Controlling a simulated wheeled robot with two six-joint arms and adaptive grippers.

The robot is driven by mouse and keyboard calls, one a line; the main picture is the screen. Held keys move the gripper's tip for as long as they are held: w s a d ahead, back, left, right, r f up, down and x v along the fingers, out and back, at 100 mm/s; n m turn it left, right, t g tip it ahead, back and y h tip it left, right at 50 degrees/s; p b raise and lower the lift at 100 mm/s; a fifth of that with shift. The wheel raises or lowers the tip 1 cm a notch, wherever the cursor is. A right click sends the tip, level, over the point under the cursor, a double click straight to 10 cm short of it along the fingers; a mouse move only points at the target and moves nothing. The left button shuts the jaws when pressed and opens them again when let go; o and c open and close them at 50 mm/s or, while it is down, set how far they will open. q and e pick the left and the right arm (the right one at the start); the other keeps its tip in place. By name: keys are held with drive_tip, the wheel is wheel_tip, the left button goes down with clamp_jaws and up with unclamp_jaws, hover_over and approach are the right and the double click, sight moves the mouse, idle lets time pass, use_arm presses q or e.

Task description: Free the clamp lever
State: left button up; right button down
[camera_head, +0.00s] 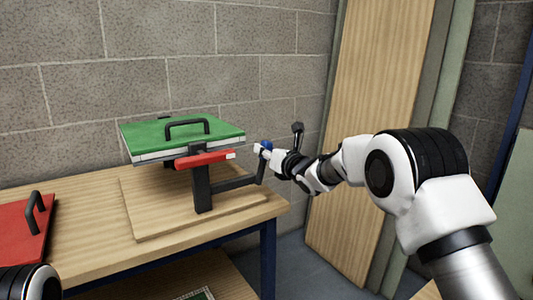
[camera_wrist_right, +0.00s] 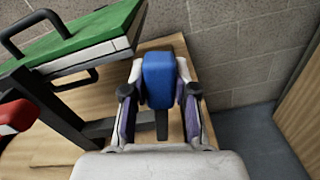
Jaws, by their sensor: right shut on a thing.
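A green panel (camera_head: 182,133) with a black handle rests tilted on a stand on the table; its corner shows in the wrist view (camera_wrist_right: 90,30). A black post (camera_head: 202,188) stands before it, with a red bar (camera_head: 205,159) with a pale end across it. A black lever arm (camera_head: 235,183) runs right from the post and turns up to a blue grip (camera_head: 266,146). My right gripper (camera_head: 263,149) is shut on this blue grip, seen between the fingers in the wrist view (camera_wrist_right: 160,80). My left gripper is out of view.
The wooden table (camera_head: 95,243) has a red panel (camera_head: 22,230) with a black handle at its left. A block wall (camera_head: 80,110) stands close behind. A wooden board (camera_head: 380,100) leans upright at the right. A lower shelf (camera_head: 215,275) shows below. The table between the panels is clear.

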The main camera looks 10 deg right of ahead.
drive_tip(key=shift+f, duration=0.1)
drive_tip(key=c, duration=0.9)
unclamp_jaws()
drive_tip(key=shift+a, duration=0.1)
drive_tip(key=v, duration=1.2)
